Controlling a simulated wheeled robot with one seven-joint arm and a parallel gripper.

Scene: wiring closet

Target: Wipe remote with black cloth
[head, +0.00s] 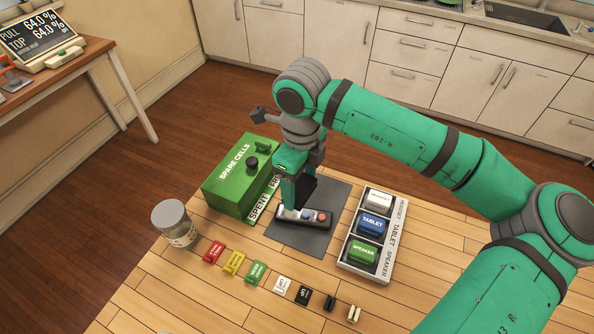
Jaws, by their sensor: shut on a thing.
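A slim remote (319,222) with pale, blue and red buttons lies on a dark grey mat (300,240) on the wooden table. My gripper (293,200) points down over the left part of the remote. It is shut on a black cloth (304,188), which shows as a dark shape at the jaws, close above the remote. The gripper and the cloth hide the remote's far edge. I cannot tell whether the cloth touches the remote.
A green "SPARE CELLS" box (235,180) stands left of the mat, with a "SPENT" label (259,208) beside it. A tray (343,258) with labelled compartments is right. A jar (175,224) and several small labelled blocks (256,272) stand in front.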

